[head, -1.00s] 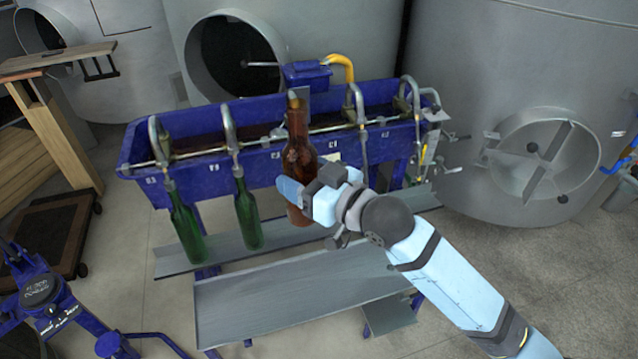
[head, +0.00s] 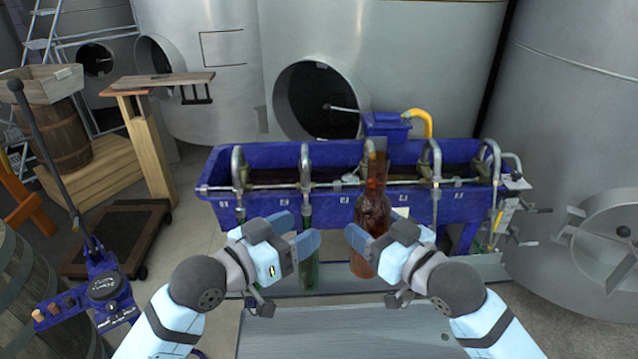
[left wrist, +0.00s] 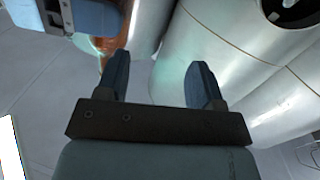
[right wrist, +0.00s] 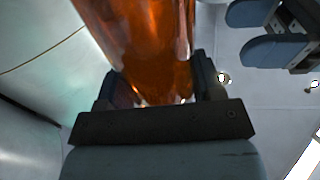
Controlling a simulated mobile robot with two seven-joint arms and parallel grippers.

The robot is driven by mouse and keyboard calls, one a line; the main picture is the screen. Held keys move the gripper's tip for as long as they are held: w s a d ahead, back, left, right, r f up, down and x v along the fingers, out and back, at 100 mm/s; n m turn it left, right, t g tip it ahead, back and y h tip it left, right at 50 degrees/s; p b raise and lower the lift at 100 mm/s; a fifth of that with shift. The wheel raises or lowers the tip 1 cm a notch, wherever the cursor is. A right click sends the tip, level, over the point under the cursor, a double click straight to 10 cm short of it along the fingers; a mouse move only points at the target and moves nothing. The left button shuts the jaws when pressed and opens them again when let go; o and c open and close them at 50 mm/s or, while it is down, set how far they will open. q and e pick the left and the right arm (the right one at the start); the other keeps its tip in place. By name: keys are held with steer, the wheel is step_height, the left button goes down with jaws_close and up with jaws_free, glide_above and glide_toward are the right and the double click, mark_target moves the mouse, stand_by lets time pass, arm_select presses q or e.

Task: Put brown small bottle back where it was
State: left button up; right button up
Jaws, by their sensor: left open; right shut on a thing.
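The brown small bottle (head: 374,212) is upright in front of the blue filling trough (head: 270,156). My right gripper (head: 366,238) is shut on its body; the right wrist view shows the brown glass (right wrist: 140,40) between both fingers. The bottle's neck overlaps the trough's front, and I cannot tell whether it touches a spout. My left gripper (head: 298,233) is open and empty, left of the bottle. In the left wrist view its fingers (left wrist: 158,75) are apart, with the brown bottle (left wrist: 118,30) beyond them at the upper left.
A green bottle (head: 309,272) hangs under a spout, partly behind my left gripper. Curved metal spouts (head: 305,165) line the trough. A grey shelf (head: 320,332) lies below. A blue hand device (head: 105,287) and a barrel (head: 30,290) stand at the left. Large steel tanks fill the back.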

arm_select(q)
steer(key=s+d+r+m+g+h, duration=0.1)
steer(key=d+r+m+g+h, duration=0.1)
steer(key=r, duration=0.4)
steer(key=s+d+r+m+g+h, duration=0.1)
steer(key=s+d+r+m, duration=0.1)
steer(key=r, duration=0.3)
arm_select(e)
steer(key=shift+r, duration=0.1)
arm_select(q)
steer(key=x, duration=1.2)
steer(key=shift+w+r, duration=0.15)
steer(key=shift+c, duration=0.2)
steer(key=c, duration=1.1)
steer(key=shift+r, duration=0.1)
arm_select(e)
steer(key=o, duration=1.4)
steer(key=shift+o, duration=0.9)
steer(key=shift+s+a, duration=0.1)
steer(key=shift+s, duration=0.1)
